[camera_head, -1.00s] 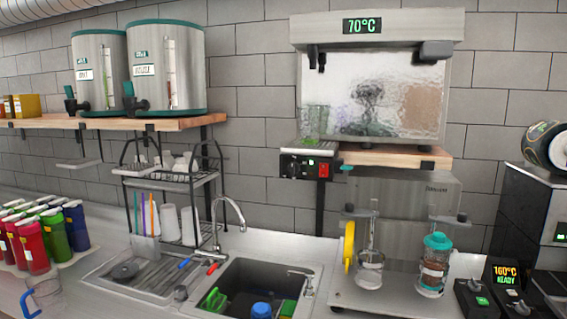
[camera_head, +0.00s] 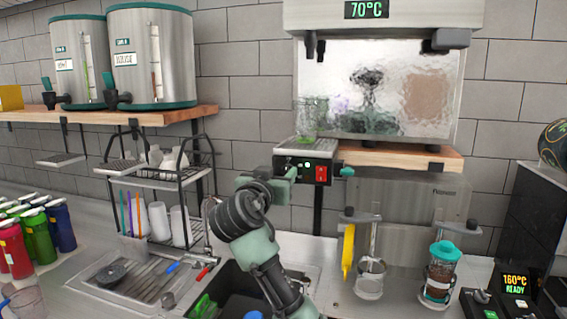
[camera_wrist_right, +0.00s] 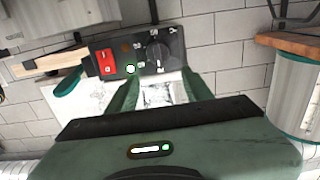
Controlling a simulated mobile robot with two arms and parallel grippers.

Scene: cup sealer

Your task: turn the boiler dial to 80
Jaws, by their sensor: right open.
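The boiler (camera_head: 385,20) hangs on the wall in the head view, and its green display (camera_head: 366,9) reads 70°C. Its black control box (camera_head: 318,178) is below left, with a red switch (camera_head: 321,174). The dark round dial (camera_wrist_right: 157,53) shows in the right wrist view, beside a lit green light and the red switch (camera_wrist_right: 106,62). In the head view my gripper covers the dial. My right gripper (camera_head: 285,176) is open just in front of the box; its fingers (camera_wrist_right: 161,86) point toward the dial, apparently without touching it. My left gripper is not in view.
A glass (camera_head: 311,120) stands on a small ledge above the control box. A metal machine (camera_head: 405,205) is at the right. Two tanks (camera_head: 152,55) stand on a shelf.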

